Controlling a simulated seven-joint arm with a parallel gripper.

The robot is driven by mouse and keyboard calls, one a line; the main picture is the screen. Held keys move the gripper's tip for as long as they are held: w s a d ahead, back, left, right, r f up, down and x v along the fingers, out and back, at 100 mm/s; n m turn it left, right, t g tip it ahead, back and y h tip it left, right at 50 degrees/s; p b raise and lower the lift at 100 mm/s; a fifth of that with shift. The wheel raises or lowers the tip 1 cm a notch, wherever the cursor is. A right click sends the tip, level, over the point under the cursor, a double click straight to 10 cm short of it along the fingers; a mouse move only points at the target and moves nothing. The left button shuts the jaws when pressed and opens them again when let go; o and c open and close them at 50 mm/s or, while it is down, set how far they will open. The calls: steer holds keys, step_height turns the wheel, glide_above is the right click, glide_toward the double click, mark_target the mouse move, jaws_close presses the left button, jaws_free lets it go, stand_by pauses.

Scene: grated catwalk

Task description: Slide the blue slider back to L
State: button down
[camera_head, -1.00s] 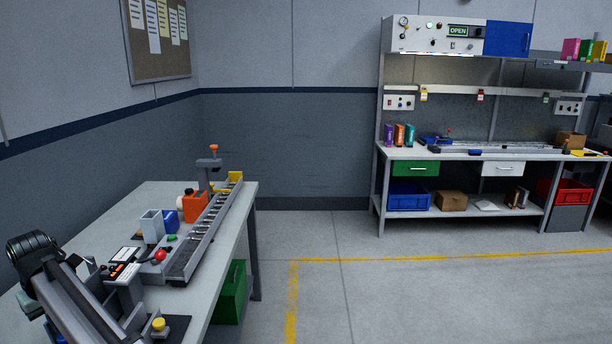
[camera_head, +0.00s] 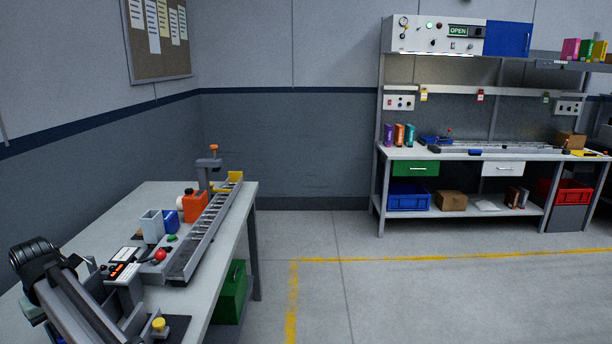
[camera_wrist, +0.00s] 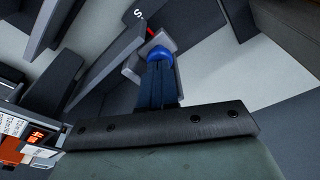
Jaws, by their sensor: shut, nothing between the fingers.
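The blue slider's rounded knob (camera_wrist: 160,53) shows in the upper middle of the wrist view, on a grey housing (camera_wrist: 128,45) with a letter "S" and a short red mark beside it. My gripper (camera_wrist: 159,68) points up the picture from a dark bolted bar. Its narrow fingers are shut and empty, with their tips right at the near side of the knob. I cannot tell whether they touch it. No letter L is readable. In the head view, neither the slider nor my fingers can be made out.
A lit red display box (camera_wrist: 38,135) is at the wrist view's left edge. In the head view, the grey table (camera_head: 105,212) carries a roller conveyor (camera_head: 205,232), an orange box (camera_head: 195,206), a red ball knob (camera_head: 160,254) and a yellow button (camera_head: 159,324). Open floor lies to the right.

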steer(key=shift+f, duration=0.2)
steer(key=shift+s, duration=2.4)
stand_by(1.1)
steer(key=shift+r, duration=0.1)
step_height(320, 180, up, 6)
steer(key=shift+f, duration=0.1)
stand_by(0.8)
